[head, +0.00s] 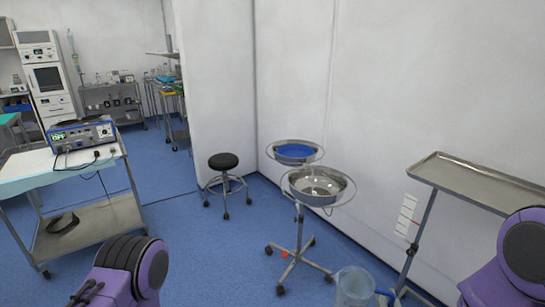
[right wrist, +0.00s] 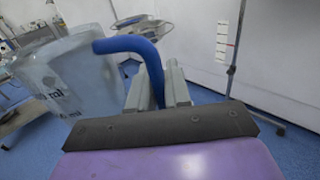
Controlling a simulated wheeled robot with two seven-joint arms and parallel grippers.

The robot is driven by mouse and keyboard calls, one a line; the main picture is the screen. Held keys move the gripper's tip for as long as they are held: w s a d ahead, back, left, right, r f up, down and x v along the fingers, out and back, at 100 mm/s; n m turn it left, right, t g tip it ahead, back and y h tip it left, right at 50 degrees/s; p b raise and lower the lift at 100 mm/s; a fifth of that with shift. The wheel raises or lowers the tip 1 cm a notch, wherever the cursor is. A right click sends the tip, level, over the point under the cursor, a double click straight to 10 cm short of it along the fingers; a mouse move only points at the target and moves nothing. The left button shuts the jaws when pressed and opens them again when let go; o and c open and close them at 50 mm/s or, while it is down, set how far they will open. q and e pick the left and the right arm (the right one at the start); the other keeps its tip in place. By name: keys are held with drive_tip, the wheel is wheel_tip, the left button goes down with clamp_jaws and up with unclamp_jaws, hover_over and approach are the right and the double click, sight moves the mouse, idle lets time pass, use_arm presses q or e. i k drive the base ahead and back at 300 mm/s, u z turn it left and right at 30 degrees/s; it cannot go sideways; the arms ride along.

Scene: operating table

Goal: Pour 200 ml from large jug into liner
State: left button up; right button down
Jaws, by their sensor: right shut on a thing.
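The large jug (head: 354,288) is clear, with a blue handle (head: 385,292); it is at the bottom of the head view, roughly upright and cut off by the frame edge. My right gripper (right wrist: 158,92) is shut on the blue handle, which also shows in the right wrist view (right wrist: 130,44) beside the clear jug wall (right wrist: 75,78). The liquid level cannot be told. A blue liner (head: 296,151) sits in the far ring of a double bowl stand, beyond and left of the jug. My left gripper is out of view.
A steel bowl (head: 318,184) sits in the stand's near ring, between jug and liner. The wheeled stand (head: 299,235) is close to the wall. A steel tray table (head: 480,183) is at right, a black stool (head: 224,162) behind left, an equipment cart (head: 100,217) at left.

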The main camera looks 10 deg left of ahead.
sight(293, 150)
drive_tip(key=u, duration=0.9)
drive_tip(key=i, duration=1)
drive_tip(key=u, duration=0.8)
drive_tip(key=i, duration=1.85)
drive_tip(key=z, duration=1.5)
drive_tip(key=i, duration=0.75)
drive_tip(key=z, duration=0.7)
